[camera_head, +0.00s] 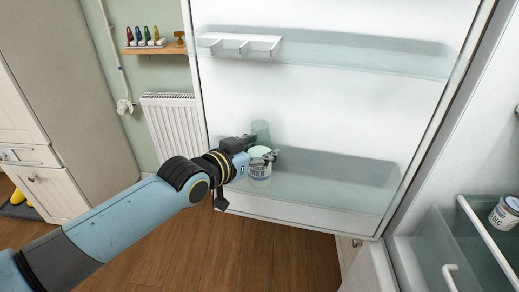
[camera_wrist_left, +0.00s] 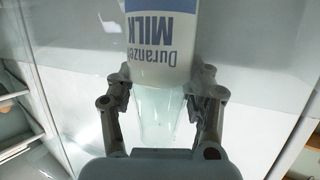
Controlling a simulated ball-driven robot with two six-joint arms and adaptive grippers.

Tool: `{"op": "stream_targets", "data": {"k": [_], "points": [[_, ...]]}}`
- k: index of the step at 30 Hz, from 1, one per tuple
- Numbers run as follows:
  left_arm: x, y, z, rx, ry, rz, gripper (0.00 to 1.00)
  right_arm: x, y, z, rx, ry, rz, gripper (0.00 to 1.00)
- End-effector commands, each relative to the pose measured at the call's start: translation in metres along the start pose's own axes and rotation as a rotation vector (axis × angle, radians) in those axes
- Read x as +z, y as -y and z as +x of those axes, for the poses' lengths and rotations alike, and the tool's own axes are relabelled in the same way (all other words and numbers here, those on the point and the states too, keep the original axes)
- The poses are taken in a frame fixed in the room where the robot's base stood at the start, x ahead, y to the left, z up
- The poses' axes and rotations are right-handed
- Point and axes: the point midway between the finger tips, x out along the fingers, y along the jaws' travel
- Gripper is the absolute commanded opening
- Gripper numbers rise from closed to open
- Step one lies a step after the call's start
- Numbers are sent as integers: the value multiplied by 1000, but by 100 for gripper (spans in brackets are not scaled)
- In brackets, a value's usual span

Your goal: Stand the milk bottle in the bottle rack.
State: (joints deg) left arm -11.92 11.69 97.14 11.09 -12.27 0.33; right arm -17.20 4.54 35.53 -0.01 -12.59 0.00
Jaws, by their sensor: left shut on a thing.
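The milk bottle (camera_head: 260,170) is clear glass at the top and white lower down, with a blue "MILK" label. It looks roughly upright in the head view. My left gripper (camera_head: 261,157) is shut on it around its upper part. In the left wrist view, the label (camera_wrist_left: 162,40) shows upside down beyond the two fingers, with the clear glass between them. The bottle rack (camera_head: 335,185) is the see-through lower bin on the open fridge door. The bottle overlaps the rack's left part; I cannot tell whether its base touches the rack floor. My right gripper is out of view.
A small white divided shelf (camera_head: 240,44) hangs higher on the door. A labelled jar (camera_head: 506,212) stands inside the fridge at right. A radiator (camera_head: 172,130) and a wall shelf (camera_head: 155,47) with small coloured items are at left. The rack's right part looks empty.

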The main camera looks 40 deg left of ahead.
Motion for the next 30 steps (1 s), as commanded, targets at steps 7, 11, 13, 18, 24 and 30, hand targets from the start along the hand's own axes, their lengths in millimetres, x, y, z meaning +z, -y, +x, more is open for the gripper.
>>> {"op": "stream_targets", "data": {"k": [7,11,13,18,24,30], "points": [[3,0,1,0,1,0,59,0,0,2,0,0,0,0],[3,0,1,0,1,0,75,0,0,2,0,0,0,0],[3,0,1,0,1,0,75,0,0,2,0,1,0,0],[2,0,0,0,1,0,75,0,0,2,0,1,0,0],[0,0,-18,0,3,3,75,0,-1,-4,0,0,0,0],[-1,0,-64,2,4,4,75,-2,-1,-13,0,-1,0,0]]}}
